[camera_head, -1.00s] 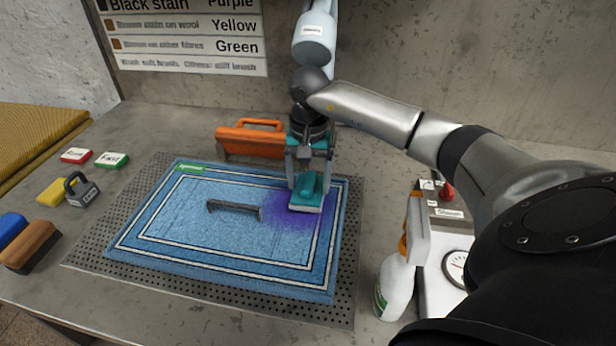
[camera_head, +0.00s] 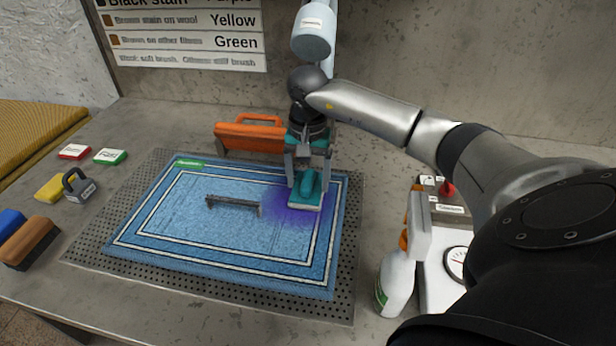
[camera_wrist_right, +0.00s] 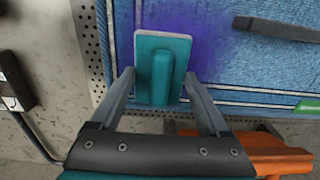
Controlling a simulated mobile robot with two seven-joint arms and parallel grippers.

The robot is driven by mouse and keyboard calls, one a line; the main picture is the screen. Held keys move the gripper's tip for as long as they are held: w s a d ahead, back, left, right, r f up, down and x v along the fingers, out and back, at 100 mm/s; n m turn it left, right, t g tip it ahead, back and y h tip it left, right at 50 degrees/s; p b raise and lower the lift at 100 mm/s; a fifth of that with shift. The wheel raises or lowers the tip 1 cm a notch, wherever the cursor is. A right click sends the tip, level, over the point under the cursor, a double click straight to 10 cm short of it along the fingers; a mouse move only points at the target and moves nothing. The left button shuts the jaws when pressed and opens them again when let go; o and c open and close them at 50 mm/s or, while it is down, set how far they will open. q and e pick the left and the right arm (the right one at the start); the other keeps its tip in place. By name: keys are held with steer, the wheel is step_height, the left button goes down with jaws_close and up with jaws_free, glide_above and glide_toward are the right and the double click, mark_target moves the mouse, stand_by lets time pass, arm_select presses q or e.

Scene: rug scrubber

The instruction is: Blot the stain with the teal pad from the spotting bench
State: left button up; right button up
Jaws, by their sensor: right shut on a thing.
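The teal pad (camera_head: 307,190) has a raised handle and a pale underside, and sits on the purple stain's right part. The purple stain (camera_head: 283,212) lies on the right side of the blue rug (camera_head: 180,225). My right gripper (camera_head: 307,172) points down from above and is shut on the pad's handle. In the right wrist view the pad (camera_wrist_right: 150,85) lies between the fingers of my right gripper (camera_wrist_right: 158,82), with the stain (camera_wrist_right: 212,40) beside it. The pad hides part of the stain. My left gripper is not in view.
A dark bar-shaped handle (camera_head: 233,205) lies on the rug, left of the stain. An orange tool (camera_head: 250,137) stands behind the rug. A white spray bottle (camera_head: 396,272) and a gauge box (camera_head: 436,290) stand at right. Brushes (camera_head: 30,242) and a weight (camera_head: 79,187) are at left.

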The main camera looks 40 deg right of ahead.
steer(key=shift+f+b, duration=0.35)
steer(key=shift+f, duration=0.1)
steer(key=shift+s+a+f, duration=0.1)
steer(key=shift+s+f, duration=0.1)
steer(key=shift+f, duration=0.05)
stand_by(3.0)
steer(key=shift+r, duration=0.1)
stand_by(0.4)
